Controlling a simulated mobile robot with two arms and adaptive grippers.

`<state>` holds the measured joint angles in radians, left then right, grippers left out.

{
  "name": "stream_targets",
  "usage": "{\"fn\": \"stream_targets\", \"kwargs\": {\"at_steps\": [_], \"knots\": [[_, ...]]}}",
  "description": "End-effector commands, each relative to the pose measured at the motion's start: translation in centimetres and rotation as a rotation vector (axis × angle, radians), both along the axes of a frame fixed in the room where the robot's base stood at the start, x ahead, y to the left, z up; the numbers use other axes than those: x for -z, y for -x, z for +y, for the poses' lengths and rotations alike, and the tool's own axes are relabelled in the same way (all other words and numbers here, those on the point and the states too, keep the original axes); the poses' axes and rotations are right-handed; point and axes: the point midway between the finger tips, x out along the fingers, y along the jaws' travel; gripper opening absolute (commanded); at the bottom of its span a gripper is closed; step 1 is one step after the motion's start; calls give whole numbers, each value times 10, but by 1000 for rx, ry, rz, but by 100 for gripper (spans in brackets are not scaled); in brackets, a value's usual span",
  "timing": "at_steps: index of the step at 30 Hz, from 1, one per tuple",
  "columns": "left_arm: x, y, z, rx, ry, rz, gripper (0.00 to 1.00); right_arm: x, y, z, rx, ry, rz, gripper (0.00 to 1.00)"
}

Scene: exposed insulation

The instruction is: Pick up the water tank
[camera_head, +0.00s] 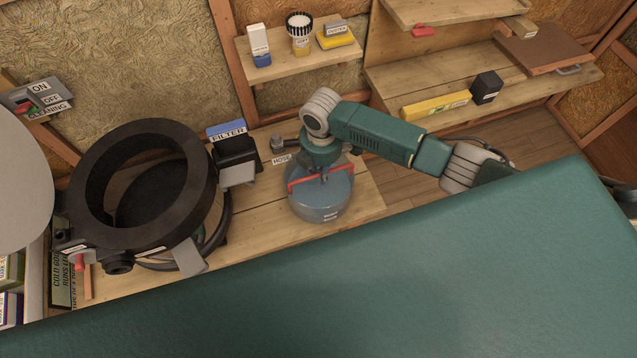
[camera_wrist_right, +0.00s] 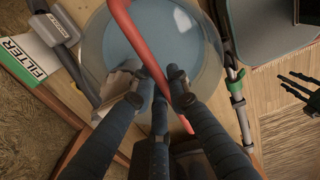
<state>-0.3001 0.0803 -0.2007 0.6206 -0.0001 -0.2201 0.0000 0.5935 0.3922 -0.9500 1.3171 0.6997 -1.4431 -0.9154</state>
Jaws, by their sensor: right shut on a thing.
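The water tank (camera_head: 320,200) is a round blue-grey vessel with a red bar handle (camera_head: 307,180) across its top. It is at the wooden bench in the middle of the head view. My right gripper (camera_head: 322,172) is over the tank, shut on the red handle. In the right wrist view the dark fingers (camera_wrist_right: 160,88) close around the red handle (camera_wrist_right: 135,35), with the tank's round body (camera_wrist_right: 190,55) below. The frames do not show clearly whether the tank touches the bench. My left gripper does not show in the head view.
A black ring-shaped machine body (camera_head: 195,170) stands left of the tank, beside a black filter part (camera_head: 236,155). A hose fitting (camera_head: 279,143) is behind the tank. Shelves (camera_head: 385,78) with small boxes line the back wall. My teal base fills the front.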

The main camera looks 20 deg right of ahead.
Motion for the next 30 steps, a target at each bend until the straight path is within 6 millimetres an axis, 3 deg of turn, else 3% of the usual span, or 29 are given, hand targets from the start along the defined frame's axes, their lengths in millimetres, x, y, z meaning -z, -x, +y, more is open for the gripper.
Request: {"fn": "stream_targets", "kwargs": {"at_steps": [7,11,30], "knots": [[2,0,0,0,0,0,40,-8,-3,1,0,-3,-7,0],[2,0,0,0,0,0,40,-24,-4,1,-1,-4,-9,0],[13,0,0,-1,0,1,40,-166,-4,1,-1,-4,-11,0]]}}
